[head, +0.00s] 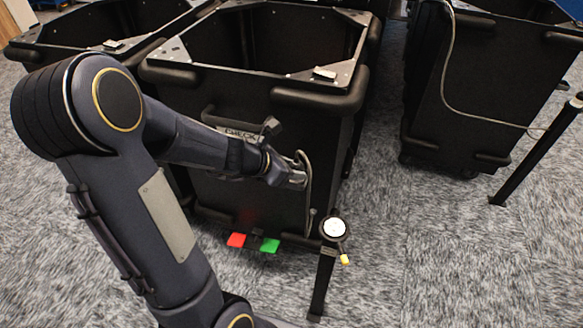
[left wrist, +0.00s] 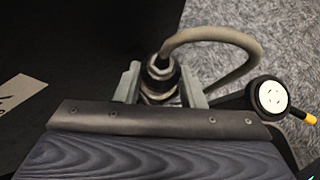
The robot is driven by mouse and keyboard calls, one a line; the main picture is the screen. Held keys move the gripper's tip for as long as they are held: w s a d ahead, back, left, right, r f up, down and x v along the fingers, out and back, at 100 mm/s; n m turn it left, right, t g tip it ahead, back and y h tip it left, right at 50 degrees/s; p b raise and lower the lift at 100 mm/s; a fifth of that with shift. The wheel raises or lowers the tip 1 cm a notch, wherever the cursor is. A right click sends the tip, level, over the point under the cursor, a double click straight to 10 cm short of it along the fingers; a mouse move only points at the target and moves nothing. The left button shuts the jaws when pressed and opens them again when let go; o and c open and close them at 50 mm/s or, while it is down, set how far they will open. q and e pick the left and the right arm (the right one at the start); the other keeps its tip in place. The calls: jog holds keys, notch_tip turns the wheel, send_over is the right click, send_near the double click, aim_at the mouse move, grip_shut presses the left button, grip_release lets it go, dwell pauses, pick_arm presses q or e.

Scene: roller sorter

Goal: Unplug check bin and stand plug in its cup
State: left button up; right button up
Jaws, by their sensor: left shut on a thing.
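The check bin (head: 245,95) is a black open-topped bin with a "CHECK" label (head: 241,133) on its front. My left gripper (head: 298,179) is at the bin's front right side, shut on the plug. In the left wrist view the plug (left wrist: 160,72) is a dark and metal cylinder between the two fingers, with a grey cable (left wrist: 222,36) arching right from it. I cannot tell whether the plug is still seated in the bin. The cup (head: 334,228), a white round face in a black rim, tops a short post lower right; it also shows in the left wrist view (left wrist: 270,97). My right gripper is not in view.
A yellow piece (head: 345,259) sits beside the cup. Another black bin (head: 490,85) with a cable and a black post (head: 540,150) stands right. Carpet between is clear.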

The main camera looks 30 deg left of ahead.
pick_arm(q)
jog(key=shift+f, duration=0.25)
jog(key=o, duration=1.3)
jog(key=shift+c, duration=0.2)
jog(key=p+v, duration=0.3)
jog(key=v, duration=0.4)
jog(key=shift+s+r+p, duration=0.25)
jog(key=shift+s+p, duration=0.05)
jog(key=shift+p, duration=0.1)
